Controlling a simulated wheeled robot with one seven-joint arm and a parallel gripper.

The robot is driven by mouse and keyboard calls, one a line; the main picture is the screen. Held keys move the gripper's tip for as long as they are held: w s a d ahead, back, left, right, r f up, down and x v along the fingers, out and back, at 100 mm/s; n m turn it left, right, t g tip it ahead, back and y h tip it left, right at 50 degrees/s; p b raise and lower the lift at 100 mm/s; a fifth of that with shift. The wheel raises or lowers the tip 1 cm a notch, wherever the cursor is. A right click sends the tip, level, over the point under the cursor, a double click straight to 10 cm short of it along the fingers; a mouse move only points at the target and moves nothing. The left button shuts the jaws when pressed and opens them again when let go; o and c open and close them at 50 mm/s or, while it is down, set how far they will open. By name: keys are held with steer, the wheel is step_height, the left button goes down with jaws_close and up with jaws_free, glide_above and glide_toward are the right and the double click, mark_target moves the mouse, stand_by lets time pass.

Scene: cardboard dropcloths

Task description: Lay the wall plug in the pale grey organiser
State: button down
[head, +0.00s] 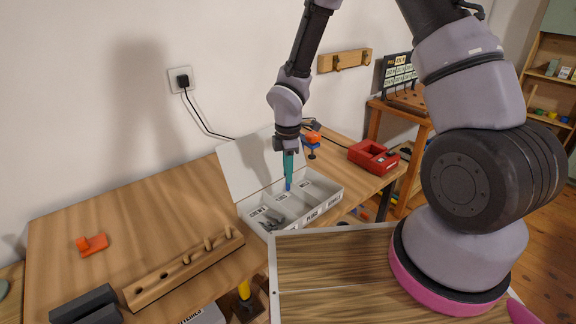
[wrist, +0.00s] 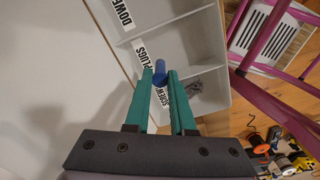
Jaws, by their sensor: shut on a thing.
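The pale grey organiser (head: 338,193) stands on the wooden bench with its lid (head: 243,168) open against the wall side. It has three compartments, and the wrist view (wrist: 225,95) shows labels reading dowels, plugs and screws. Dark grey pieces lie in the screws compartment. My gripper (head: 288,180) points down over the middle compartment, its teal fingers shut on the blue wall plug (head: 288,187). In the wrist view the plug (wrist: 160,68) sticks out from between the fingertips, by the plugs label. I cannot tell its exact height above the compartment floor.
A red case (head: 373,157) and an orange-and-blue clamp (head: 312,140) are at the bench's right end. A wooden peg rack (head: 185,270), an orange piece (head: 91,244) and dark blocks (head: 86,305) lie to the left. A black cord runs down the wall behind the organiser.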

mark_target(288, 190)
steer(key=shift+f, duration=2.7)
steer(key=c, duration=0.7)
jaws_free()
steer(key=shift+r, duration=0.15)
step_height(288, 190, up, 11)
steer(key=shift+f, duration=0.2)
